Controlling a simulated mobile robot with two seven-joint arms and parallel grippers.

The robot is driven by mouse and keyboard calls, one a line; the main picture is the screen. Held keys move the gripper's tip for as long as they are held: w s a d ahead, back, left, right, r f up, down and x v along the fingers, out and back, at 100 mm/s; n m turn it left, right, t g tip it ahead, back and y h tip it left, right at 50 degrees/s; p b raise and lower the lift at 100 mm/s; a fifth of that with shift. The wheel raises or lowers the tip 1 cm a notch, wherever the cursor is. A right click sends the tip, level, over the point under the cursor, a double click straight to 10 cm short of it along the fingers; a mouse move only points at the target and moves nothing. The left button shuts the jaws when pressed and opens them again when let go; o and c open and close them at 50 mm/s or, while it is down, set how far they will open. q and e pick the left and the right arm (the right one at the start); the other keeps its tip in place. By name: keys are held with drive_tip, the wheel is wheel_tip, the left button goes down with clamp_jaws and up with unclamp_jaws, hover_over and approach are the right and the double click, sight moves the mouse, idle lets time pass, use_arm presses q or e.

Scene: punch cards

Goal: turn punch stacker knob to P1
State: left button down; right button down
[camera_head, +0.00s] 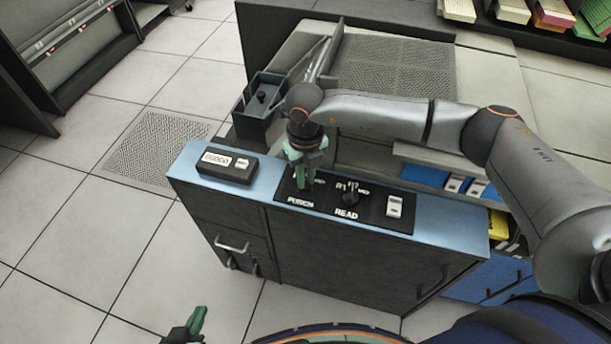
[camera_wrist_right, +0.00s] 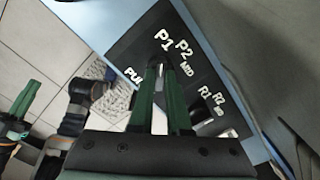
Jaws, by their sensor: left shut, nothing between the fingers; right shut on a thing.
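The punch stacker knob (camera_wrist_right: 162,63) is a small dark knob beside the P1, P2 and MID labels on the black panel (camera_head: 328,211). My right gripper (camera_head: 304,184) reaches down over the PUNCH side of the panel with its green fingers shut on this knob. The fingers hide most of the knob, so I cannot tell which label it points at. The right wrist view shows the same fingers (camera_wrist_right: 166,72) just below P1 and P2. My left gripper (camera_head: 196,322) is shut and empty, low over the floor in front of the machine.
The black READ knob (camera_head: 350,198) and a white switch (camera_head: 394,207) are right of the punch knob on the panel. A black counter box (camera_head: 227,166) sits left on the blue top. A dark open bin (camera_head: 262,97) stands behind. Floor at the left is clear.

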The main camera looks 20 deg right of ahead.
sight(306, 181)
drive_tip(key=c, duration=0.9)
unclamp_jaws()
wheel_tip(306, 181, up, 13)
drive_tip(key=shift+f, duration=0.2)
